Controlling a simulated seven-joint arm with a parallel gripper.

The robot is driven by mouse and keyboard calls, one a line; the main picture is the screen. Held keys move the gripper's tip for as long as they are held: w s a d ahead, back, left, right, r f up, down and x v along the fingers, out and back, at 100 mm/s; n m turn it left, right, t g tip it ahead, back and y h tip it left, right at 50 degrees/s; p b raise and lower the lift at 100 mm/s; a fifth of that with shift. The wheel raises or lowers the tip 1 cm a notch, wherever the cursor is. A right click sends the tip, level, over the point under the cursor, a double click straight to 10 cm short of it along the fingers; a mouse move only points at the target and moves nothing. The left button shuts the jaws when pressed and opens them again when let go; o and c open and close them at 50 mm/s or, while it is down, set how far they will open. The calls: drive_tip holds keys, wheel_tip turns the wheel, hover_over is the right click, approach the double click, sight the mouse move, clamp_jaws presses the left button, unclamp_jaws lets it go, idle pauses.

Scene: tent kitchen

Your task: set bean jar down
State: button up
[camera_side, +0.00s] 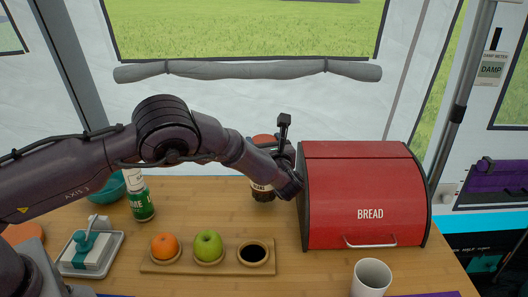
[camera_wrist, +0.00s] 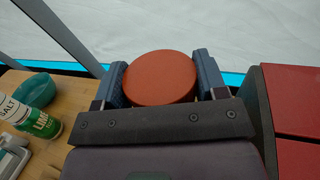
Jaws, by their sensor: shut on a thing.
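The bean jar has a round orange-red lid (camera_wrist: 160,78), seen from above in the wrist view. In the side view its dark lower body with a pale label (camera_side: 262,191) shows below my arm, left of the red bread box. My gripper (camera_wrist: 160,84) is shut on the jar, one blue-grey finger on each side of the lid. In the side view my wrist hides the jar's middle and the fingers. The jar looks upright over the back of the wooden table. I cannot tell whether its base touches the table.
The red bread box (camera_side: 365,195) stands close on the right. A white cup (camera_side: 371,279) stands at front right.

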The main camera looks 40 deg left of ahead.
drive_tip(key=shift+f, duration=1.1)
drive_tip(key=shift+f, duration=0.2)
drive_tip(key=o, duration=1.4)
drive_tip(key=shift+r, duration=0.1)
